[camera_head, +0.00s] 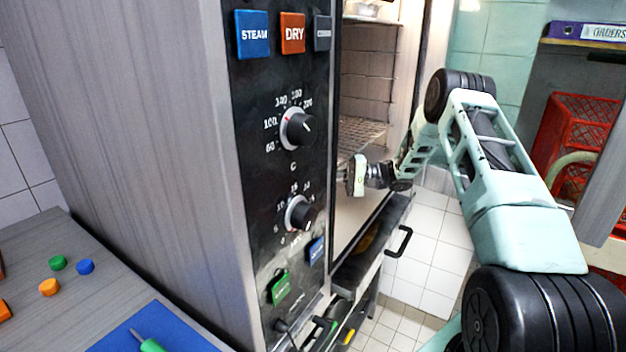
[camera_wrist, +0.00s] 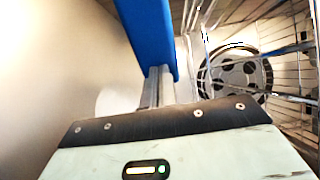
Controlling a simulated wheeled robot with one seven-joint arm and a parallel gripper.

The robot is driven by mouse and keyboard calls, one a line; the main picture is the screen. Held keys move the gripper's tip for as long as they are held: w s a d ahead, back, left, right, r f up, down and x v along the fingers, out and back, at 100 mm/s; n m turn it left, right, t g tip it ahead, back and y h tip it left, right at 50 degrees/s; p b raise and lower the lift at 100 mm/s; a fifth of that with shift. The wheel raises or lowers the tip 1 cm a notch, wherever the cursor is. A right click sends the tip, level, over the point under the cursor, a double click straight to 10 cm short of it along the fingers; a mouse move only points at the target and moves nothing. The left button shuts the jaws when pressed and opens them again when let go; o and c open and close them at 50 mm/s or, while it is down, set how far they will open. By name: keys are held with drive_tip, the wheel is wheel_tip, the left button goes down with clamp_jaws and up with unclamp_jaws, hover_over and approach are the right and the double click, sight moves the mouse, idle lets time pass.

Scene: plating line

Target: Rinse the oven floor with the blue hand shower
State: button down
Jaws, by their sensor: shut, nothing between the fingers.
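The oven (camera_head: 150,150) stands upright with its black control panel facing me and its chamber open to the right of the panel. My gripper (camera_head: 357,175) is at the chamber opening, below a wire rack (camera_head: 362,132). In the wrist view my gripper's fingers (camera_wrist: 158,88) are shut, with nothing seen between them. A long blue bar (camera_wrist: 148,30) runs up past the fingertips; it may be the blue hand shower, but I cannot tell, nor whether it touches them. The oven floor cannot be made out clearly in either view.
In the wrist view a round fan cover (camera_wrist: 236,76) and wire racks lie to the right. Red crates (camera_head: 575,125) stand at the right. A counter with a blue mat (camera_head: 165,330) is at lower left.

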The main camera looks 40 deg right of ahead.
drive_tip(key=shift+v, duration=1.3)
drive_tip(key=shift+s, duration=0.1)
